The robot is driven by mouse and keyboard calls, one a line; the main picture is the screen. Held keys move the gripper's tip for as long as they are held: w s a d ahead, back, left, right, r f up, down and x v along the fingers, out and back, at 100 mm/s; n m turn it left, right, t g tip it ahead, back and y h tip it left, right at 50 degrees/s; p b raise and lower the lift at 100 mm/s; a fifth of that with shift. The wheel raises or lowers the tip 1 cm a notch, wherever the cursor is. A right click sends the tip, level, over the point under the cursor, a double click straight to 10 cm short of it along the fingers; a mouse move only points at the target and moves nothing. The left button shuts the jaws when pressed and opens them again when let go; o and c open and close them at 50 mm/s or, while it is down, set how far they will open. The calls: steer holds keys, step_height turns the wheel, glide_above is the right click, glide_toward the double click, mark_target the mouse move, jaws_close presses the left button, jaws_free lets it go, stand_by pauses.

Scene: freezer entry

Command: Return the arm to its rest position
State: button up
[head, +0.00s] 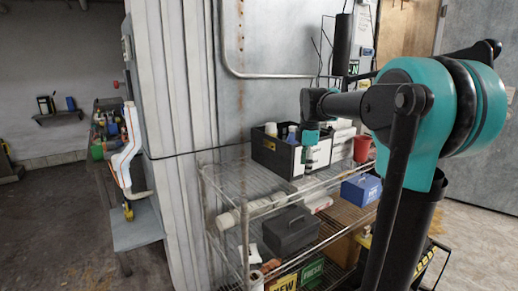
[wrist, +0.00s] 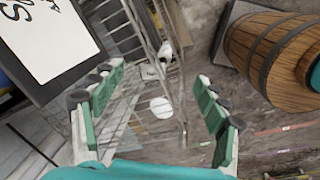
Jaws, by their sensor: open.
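My teal arm reaches across the right side of the head view, its upper joint large in front. My gripper (head: 310,148) hangs downward at the arm's far end, in front of the black crate on the wire rack. In the wrist view my gripper (wrist: 160,80) has its two green-padded fingers spread wide, with nothing between them. It appears apart from the rack and the crate, though the exact gap is hard to tell.
The wire rack (head: 224,171) holds the black crate (head: 268,150), a dark toolbox (head: 289,229), a blue box (head: 361,189) and a red cup (head: 362,148). A wooden barrel (wrist: 277,55) shows in the wrist view. Open floor (head: 67,222) lies left of the wall.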

steer(key=s+d+f+m+t, duration=0.2)
steer(key=s+f+m, duration=1.4)
steer(key=s+f, duration=0.7)
steer(key=shift+s+d+f+m+t, duration=0.2)
steer(key=shift+s+f+m+t, duration=0.2)
steer(key=shift+s, duration=0.3)
